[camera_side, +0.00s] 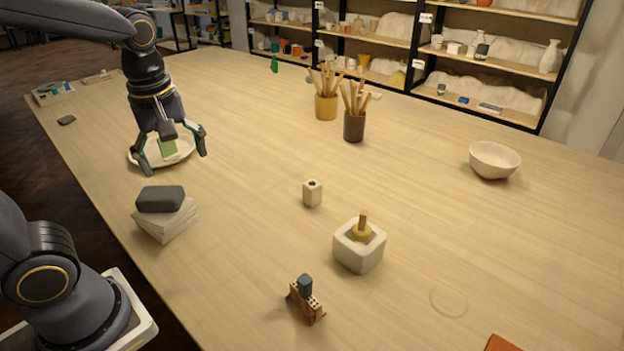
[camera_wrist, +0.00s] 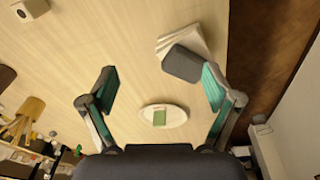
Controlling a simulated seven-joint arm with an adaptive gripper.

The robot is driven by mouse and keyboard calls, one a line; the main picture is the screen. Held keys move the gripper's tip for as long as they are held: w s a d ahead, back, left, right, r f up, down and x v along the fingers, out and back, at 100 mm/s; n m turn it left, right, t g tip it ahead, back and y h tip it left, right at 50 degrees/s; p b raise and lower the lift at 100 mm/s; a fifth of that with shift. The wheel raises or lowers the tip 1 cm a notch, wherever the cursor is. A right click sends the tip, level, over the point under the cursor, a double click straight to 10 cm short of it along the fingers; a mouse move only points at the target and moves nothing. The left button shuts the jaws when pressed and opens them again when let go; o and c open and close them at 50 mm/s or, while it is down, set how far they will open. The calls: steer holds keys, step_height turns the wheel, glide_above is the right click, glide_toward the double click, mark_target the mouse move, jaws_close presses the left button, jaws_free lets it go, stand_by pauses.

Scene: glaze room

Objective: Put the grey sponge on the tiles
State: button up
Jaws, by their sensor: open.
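The grey sponge (camera_side: 160,198) is a dark rounded block lying on top of the tiles (camera_side: 177,222), a short stack of pale slabs at the left of the table. In the wrist view the grey sponge (camera_wrist: 183,64) lies partly over the tiles (camera_wrist: 192,39), near the right finger. My gripper (camera_side: 174,161) is open and empty, its fingers pointing down. In the side view it overlaps a white plate (camera_side: 184,154) behind the tiles. The fingers are apart from the sponge.
A green block (camera_side: 168,149) rests on the plate. Brush cups (camera_side: 354,127) and a bowl (camera_side: 494,160) are farther off.

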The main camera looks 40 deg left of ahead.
steer(key=s+d+r+m+t, duration=0.1)
steer(key=s+d+m+t, duration=0.1)
steer(key=m, duration=0.5)
steer(key=s+d+r+m+t+h, duration=0.1)
steer(key=d+m+t, duration=0.1)
steer(key=d+m, duration=0.3)
steer(key=shift+s+d+r+m+t, duration=0.3)
steer(key=shift+s+m+t, duration=0.1)
steer(key=shift+m, duration=1.2)
